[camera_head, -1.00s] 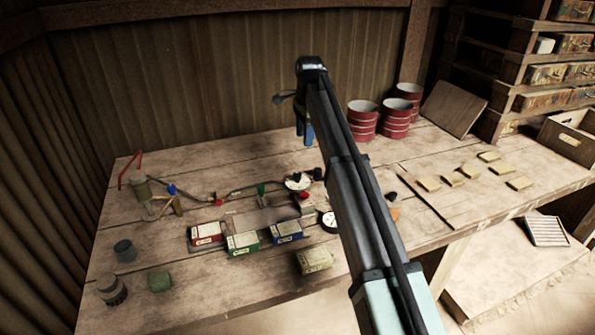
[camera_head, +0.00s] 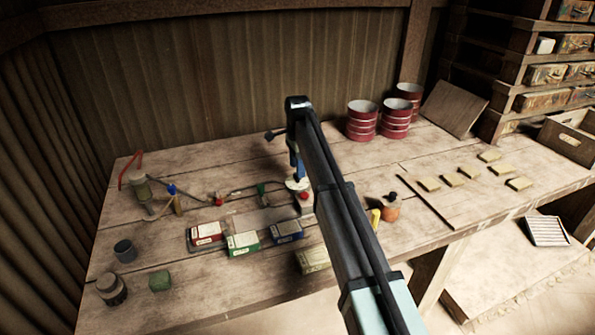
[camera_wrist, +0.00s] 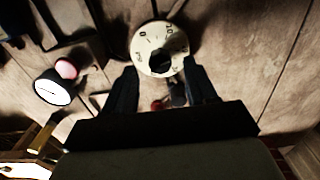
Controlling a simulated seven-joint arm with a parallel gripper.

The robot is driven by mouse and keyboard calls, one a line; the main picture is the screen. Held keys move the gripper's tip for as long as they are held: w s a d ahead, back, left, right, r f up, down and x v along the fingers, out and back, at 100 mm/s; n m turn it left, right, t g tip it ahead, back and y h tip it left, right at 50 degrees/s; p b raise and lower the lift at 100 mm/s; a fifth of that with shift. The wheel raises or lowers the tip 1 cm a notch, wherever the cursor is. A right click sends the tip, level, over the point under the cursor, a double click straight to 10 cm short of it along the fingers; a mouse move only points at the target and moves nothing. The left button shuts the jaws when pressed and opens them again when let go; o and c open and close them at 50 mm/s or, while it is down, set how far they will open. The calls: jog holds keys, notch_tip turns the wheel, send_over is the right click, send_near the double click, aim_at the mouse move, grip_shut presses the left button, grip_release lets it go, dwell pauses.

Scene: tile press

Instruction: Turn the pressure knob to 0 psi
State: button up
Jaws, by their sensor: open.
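The pressure knob has a pale round dial plate (camera_wrist: 152,40) with dark numbers, a 0 at its upper left, and a dark centre (camera_wrist: 160,62). In the wrist view it lies between and just beyond my gripper's fingertips (camera_wrist: 160,68). The fingers are apart, one on each side, and hold nothing. I cannot tell whether they touch the dial or where the knob points. In the head view my gripper (camera_head: 297,172) is right above the pale dial (camera_head: 295,184), partly hiding it. A white round gauge (camera_wrist: 52,88) shows at the wrist view's left; my arm hides it in the head view.
A red button (camera_head: 304,196) sits close to the dial. Hoses and a small pump (camera_head: 142,188) lie to the left. Red, green and blue boxes (camera_head: 242,243) stand in front. Red cans (camera_head: 362,120) stand at the back right.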

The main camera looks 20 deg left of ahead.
jog(key=shift+f, duration=1.2)
grip_shut()
jog(key=shift+n, duration=0.3)
